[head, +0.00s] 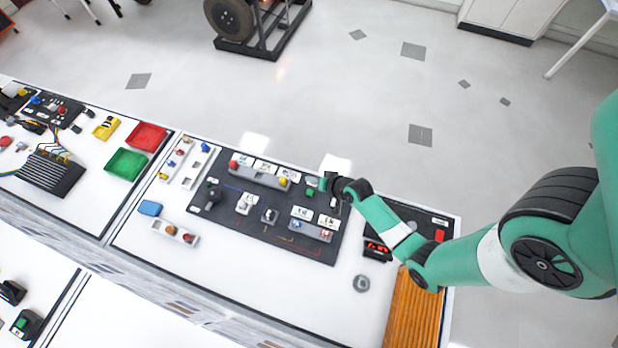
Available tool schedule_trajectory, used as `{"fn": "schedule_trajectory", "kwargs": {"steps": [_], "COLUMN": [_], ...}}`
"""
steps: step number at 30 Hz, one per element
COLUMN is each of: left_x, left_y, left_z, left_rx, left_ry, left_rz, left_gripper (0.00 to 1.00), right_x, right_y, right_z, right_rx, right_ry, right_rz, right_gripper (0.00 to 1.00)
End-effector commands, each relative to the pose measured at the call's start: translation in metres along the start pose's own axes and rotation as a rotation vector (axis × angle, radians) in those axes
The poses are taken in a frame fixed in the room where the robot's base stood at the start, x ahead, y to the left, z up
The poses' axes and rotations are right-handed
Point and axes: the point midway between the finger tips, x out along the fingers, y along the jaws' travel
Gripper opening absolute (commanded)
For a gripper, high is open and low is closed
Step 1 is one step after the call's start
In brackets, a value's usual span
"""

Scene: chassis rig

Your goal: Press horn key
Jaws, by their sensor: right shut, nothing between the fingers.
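A dark control board (225,213) lies on the white table. A grey bar (258,177) along its back edge carries a red knob (235,164) and a yellow knob (283,183), with white labels behind it. A second grey bar (312,231) sits at the board's front right, with blue and red keys and white labels. The label markings are too small to read, so I cannot tell which key is the horn key. My right gripper (331,180) is shut and empty over the board's back right corner, beside a small green piece (310,191). My left gripper is not in view.
A blue block (150,208) and a white strip (175,233) with coloured knobs lie left of the board. A grey disc (361,284) and an orange ribbed panel (414,312) lie to the right. Red (147,136) and green (127,163) trays stand on the left table.

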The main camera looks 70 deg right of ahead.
Motion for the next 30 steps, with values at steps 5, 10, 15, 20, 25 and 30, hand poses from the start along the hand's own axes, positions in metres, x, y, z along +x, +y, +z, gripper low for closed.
{"fn": "schedule_trajectory", "kwargs": {"steps": [5,10,15,20,25,30], "left_x": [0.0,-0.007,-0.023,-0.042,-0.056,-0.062], "left_y": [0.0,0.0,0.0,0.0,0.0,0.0], "left_z": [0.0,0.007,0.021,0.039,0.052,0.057], "left_rx": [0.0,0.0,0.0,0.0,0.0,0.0], "left_ry": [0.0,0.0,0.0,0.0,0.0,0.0], "left_rz": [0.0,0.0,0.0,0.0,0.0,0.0], "left_gripper": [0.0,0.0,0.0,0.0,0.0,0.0], "right_x": [0.0,0.007,0.022,0.04,0.055,0.062], "right_y": [0.0,0.004,0.015,0.028,0.039,0.044], "right_z": [0.0,0.005,0.016,0.029,0.039,0.045], "right_rx": [-0.001,-0.001,-0.001,-0.001,-0.001,-0.001], "right_ry": [0.0,0.0,0.0,0.0,0.0,0.0], "right_rz": [-0.001,-0.001,-0.001,-0.001,-0.001,-0.001], "right_gripper": [0.0,0.0,0.0,0.0,0.0,0.0]}}
